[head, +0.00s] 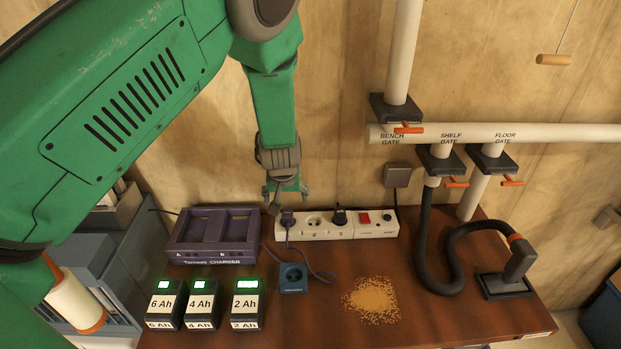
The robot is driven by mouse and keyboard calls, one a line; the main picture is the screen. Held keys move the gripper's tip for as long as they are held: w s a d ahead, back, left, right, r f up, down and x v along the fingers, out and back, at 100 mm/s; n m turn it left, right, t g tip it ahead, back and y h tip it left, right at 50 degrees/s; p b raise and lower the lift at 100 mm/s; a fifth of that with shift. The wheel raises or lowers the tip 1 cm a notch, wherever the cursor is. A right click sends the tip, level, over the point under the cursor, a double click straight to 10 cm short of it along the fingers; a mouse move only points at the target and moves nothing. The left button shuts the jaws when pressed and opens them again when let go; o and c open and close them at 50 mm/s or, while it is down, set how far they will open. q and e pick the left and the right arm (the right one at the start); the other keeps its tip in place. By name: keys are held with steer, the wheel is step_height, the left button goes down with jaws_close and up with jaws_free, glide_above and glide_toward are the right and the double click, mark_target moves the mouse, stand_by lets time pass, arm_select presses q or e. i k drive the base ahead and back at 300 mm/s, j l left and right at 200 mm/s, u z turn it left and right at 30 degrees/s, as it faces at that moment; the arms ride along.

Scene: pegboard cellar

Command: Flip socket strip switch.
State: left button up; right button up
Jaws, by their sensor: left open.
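The white socket strip (333,232) lies along the back of the brown bench against the wall. My left gripper (286,199) hangs just above and behind the strip's left end, left of the red switch. It is open and holds nothing. Whether it touches the strip cannot be told. My right gripper does not show.
A purple charger (215,259) and several labelled batteries (203,311) stand on the left of the bench (330,325). A blue socket box (293,278) lies in front of the strip. Sawdust (372,299) covers the middle right. A black hose (425,230) and pipes with orange gate handles are right.

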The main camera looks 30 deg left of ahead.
mark_target(364, 216)
steer(key=k+l, duration=0.85)
